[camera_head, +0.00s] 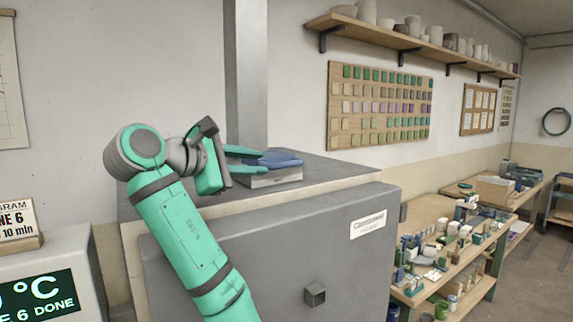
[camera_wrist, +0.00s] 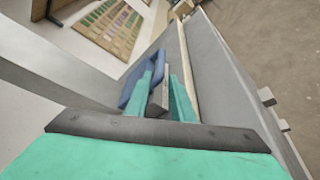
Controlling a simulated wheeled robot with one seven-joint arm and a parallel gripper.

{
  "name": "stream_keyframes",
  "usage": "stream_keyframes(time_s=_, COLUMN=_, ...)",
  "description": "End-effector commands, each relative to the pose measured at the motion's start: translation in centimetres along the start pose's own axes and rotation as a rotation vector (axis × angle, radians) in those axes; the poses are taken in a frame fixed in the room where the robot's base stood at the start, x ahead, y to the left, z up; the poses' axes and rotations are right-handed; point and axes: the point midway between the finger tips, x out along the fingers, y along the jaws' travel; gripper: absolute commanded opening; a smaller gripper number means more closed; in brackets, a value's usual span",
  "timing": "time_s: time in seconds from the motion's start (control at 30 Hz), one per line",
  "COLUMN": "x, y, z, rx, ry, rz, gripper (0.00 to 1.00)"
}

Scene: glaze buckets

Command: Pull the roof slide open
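The roof slide lies on the flat grey top of the kiln (camera_head: 345,172). It shows as a blue piece (camera_head: 277,159) on a low pale grey block (camera_head: 275,179). My gripper (camera_head: 256,160) reaches over the kiln top from the left, its green fingers spread one above the other at the near end of the slide. In the wrist view the blue piece (camera_wrist: 128,94) shows beside and behind one finger. The grey block (camera_wrist: 157,97) shows between the two fingers, with a gap beside it. Part of the slide is hidden by the fingers, and I cannot tell whether they touch it.
A square grey post (camera_head: 247,75) rises behind the slide. The kiln front has a dark knob (camera_head: 315,294). A cluttered workbench (camera_head: 430,225) stands to the right and a control box (camera_head: 60,245) to the left. The kiln top right of the slide is clear.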

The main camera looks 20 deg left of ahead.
Motion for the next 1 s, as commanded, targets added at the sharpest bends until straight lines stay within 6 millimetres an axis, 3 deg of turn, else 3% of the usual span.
stream_keyframes(time_s=0.27, x=2.4, y=-0.1, z=0.4, rx=0.0, ry=-0.008, rz=-0.004, gripper=0.22)
stream_keyframes(time_s=0.7, x=9.3, y=-0.2, z=0.1, rx=0.0, ry=-0.002, rz=-0.006, gripper=0.22)
stream_keyframes(time_s=1.0, x=10.6, y=-0.2, z=0.0, rx=0.0, ry=0.0, rz=-0.004, gripper=0.22)
